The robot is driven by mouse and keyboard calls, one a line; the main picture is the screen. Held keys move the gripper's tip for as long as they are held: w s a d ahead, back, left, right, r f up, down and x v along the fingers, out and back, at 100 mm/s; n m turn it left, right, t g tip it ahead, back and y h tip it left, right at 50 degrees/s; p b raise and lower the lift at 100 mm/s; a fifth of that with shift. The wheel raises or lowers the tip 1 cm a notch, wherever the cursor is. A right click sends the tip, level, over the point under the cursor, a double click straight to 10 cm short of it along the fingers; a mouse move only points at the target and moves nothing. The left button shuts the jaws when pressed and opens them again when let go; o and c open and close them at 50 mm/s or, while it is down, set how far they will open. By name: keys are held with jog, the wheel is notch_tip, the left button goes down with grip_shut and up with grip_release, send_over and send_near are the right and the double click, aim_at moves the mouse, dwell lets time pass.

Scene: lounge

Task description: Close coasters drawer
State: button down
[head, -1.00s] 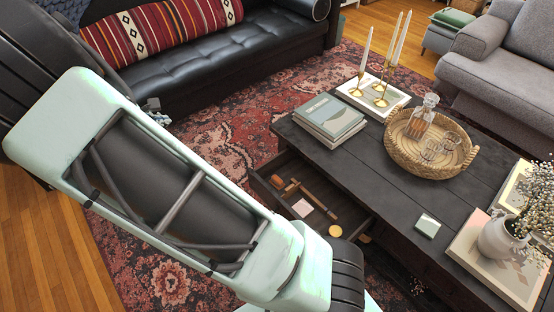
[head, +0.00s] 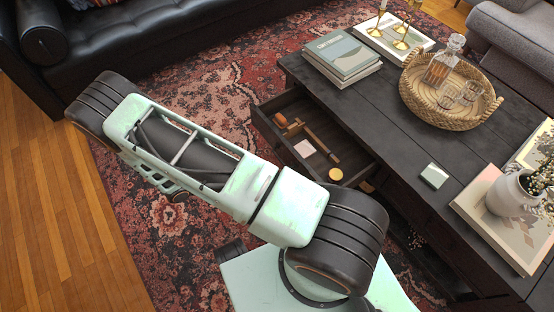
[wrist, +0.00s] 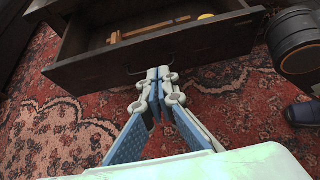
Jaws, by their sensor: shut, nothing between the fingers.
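The open drawer (head: 262,124) sticks out from the left side of the dark coffee table (head: 387,120). Inside lie wooden tools, a pink square piece and a small round yellow item (head: 336,174). In the wrist view the drawer front (wrist: 150,57) spans the upper part, with a thin handle on it. My gripper (wrist: 158,74) is shut and empty, its tips in front of the drawer's lower edge near the handle; whether they touch it I cannot tell. In the head view my arm hides the gripper.
On the table stand books (head: 342,54), a woven tray (head: 408,84) with a decanter and glasses, a candle tray (head: 392,42), a small square coaster (head: 434,176) and a vase (head: 510,194). A black sofa (head: 150,40) is behind. Patterned rug (head: 190,90) lies open left of the drawer.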

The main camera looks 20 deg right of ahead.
jog(key=b, duration=0.2)
send_near(292, 153)
notch_tip(292, 153, down, 4)
jog(key=d, duration=0.2)
jog(key=shift+w+d+r, duration=0.1)
jog(key=shift+w+d, duration=0.1)
jog(key=shift+d, duration=0.35)
jog(key=shift+w+d+r, duration=0.1)
jog(key=shift+w+d, duration=0.1)
jog(key=shift+d, duration=0.3)
jog(key=shift+w+d+b, duration=0.15)
jog(key=shift+d+b, duration=0.15)
jog(key=shift+d, duration=0.35)
jog(key=w+d, duration=0.2)
jog(key=d, duration=0.7)
jog(key=w+d, duration=0.1)
jog(key=d, duration=0.9)
jog(key=shift+w+d, duration=0.25)
jog(key=shift+w, duration=0.15)
